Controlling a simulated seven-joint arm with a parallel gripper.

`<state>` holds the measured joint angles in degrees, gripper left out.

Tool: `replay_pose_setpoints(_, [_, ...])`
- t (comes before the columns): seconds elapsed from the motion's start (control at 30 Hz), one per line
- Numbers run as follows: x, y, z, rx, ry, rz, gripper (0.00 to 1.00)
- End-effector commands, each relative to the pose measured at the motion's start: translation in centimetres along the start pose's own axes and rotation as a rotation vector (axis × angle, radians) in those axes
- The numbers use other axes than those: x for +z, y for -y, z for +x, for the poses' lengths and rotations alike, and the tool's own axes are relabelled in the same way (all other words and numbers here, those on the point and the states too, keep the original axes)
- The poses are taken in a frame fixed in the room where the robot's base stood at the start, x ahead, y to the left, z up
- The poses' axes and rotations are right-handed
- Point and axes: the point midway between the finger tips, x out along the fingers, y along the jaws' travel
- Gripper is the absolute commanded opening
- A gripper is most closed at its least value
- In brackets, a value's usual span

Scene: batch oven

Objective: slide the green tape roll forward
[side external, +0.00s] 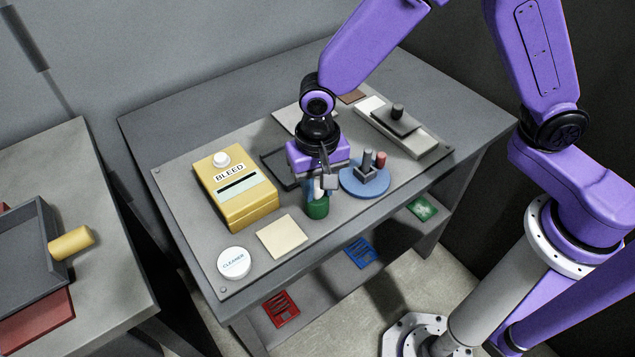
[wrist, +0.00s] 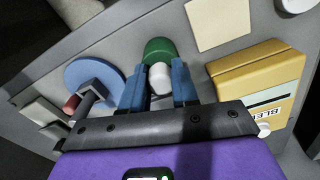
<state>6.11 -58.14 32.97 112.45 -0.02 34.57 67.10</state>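The green tape roll (side external: 317,209) appears as a short green round body with a white post on top, standing near the front middle of the grey work plate. In the wrist view, the green body (wrist: 158,50) lies just beyond my fingertips, and its white post (wrist: 160,78) sits between them. My gripper (side external: 321,187) points down over it. The underside of the green body is hidden.
A yellow BLEED box (side external: 245,209) and a cream square (side external: 282,236) are left of it; a white CLEANER disc (side external: 234,262) is at the front corner. A blue round base (side external: 352,188) with pegs is close on the right. The plate's front edge (side external: 300,261) is near.

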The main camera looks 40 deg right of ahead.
Motion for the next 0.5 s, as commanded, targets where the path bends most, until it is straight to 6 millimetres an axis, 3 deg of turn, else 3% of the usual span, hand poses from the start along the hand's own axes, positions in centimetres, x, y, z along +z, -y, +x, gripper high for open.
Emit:
replay_pose_setpoints(0.17, [-0.1,-0.2,0.0,0.000,0.000,0.001,0.00])
replay_pose_setpoints(0.5, [-1.2,-4.1,-0.1,0.001,0.001,0.003,0.00])
